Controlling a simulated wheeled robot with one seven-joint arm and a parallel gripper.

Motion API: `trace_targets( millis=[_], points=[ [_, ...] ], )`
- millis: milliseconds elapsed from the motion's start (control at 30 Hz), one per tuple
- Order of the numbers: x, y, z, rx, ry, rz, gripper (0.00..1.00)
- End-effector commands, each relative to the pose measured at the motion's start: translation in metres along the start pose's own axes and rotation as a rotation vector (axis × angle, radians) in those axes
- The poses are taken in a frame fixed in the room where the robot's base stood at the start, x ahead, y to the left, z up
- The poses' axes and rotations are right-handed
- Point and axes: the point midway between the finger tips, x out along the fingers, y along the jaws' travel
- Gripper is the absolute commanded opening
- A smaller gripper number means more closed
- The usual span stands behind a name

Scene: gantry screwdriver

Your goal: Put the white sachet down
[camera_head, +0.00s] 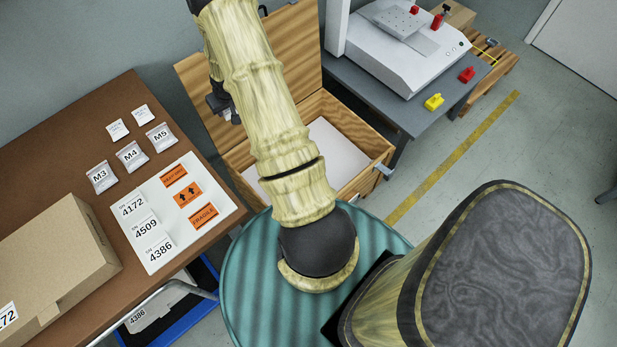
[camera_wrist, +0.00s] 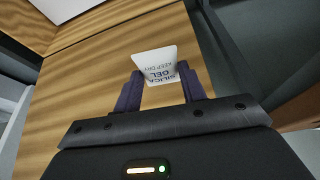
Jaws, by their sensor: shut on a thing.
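The white sachet, printed "SILICA GEL KEEP DRY" (camera_wrist: 156,66), is between the two dark fingertips of my gripper (camera_wrist: 160,80) in the wrist view. My gripper is shut on it, and the sachet sticks out past the fingertips. A striped wooden panel fills the view behind it. In the head view a dark part of my gripper (camera_head: 220,104) shows left of my arm, in front of the raised lid (camera_head: 205,75) of a wooden crate (camera_head: 318,103). My arm hides part of the crate; the sachet is not clear there.
The crate is open, with a white surface (camera_head: 345,150) inside. A brown table (camera_head: 75,130) at left carries two small white sachets (camera_head: 117,130), labelled bags (camera_head: 131,156), a sticker sheet (camera_head: 160,258) and a cardboard box (camera_head: 55,265). A white machine (camera_head: 400,60) stands on a grey table at right.

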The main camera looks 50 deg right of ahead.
Motion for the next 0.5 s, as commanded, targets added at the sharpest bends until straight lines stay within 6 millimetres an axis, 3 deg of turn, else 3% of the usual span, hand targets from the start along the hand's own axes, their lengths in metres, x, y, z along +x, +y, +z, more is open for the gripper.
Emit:
trace_targets(
  millis=[33,500],
  points=[
    [0.022,0.009,0.007,0.011,0.001,0.004,0.19],
    [0.117,0.082,0.037,0.088,0.002,0.036,0.19]
  ],
)
